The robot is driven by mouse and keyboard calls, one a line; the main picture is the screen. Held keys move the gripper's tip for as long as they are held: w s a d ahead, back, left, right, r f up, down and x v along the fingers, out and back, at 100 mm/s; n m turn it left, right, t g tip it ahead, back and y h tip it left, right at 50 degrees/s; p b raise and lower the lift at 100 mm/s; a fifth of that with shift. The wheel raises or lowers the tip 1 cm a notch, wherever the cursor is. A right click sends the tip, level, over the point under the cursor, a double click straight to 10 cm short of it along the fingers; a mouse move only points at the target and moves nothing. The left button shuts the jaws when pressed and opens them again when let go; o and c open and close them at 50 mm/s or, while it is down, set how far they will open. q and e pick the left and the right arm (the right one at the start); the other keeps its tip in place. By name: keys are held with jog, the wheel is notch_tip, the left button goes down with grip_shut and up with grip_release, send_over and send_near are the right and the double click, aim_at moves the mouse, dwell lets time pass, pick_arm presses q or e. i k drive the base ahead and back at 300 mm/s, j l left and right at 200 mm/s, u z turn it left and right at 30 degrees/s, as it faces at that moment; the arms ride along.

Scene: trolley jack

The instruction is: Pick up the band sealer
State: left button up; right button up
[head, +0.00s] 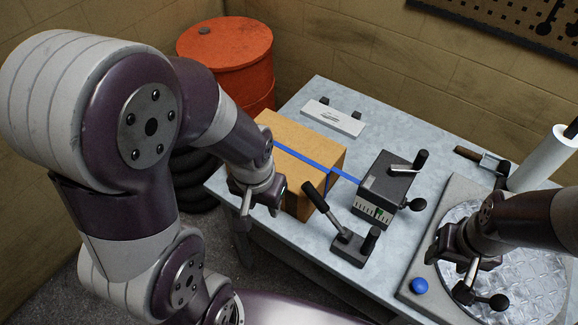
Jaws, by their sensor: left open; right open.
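A small dark hand tool (350,246) with a long raised lever and a short stub handle sits near the table's front edge; it looks like the band sealer. A dark box-shaped device (381,187) with a crank and a knob stands just behind it, at the end of a blue strap. My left gripper (256,203) is open and empty at the left front corner of the cardboard box, left of the hand tool and apart from it. My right gripper (457,266) is open above the round plate's left side, right of the tool. Its fingers are partly hidden.
The cardboard box (292,150) carries the blue strap (316,166). A white flat item (333,117) lies behind. A round metal plate (530,275) on a base, a blue button (419,286) and a white roll (545,158) are at right. An orange drum (228,62) stands behind the table.

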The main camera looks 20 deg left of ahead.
aim_at(359, 250)
jog(key=k+l, duration=0.1)
jog(key=l, duration=0.3)
jog(key=k+l+u, duration=0.1)
jog(key=l, duration=0.3)
jog(key=k+l, duration=0.1)
jog(key=l, duration=0.3)
jog(key=u, duration=0.05)
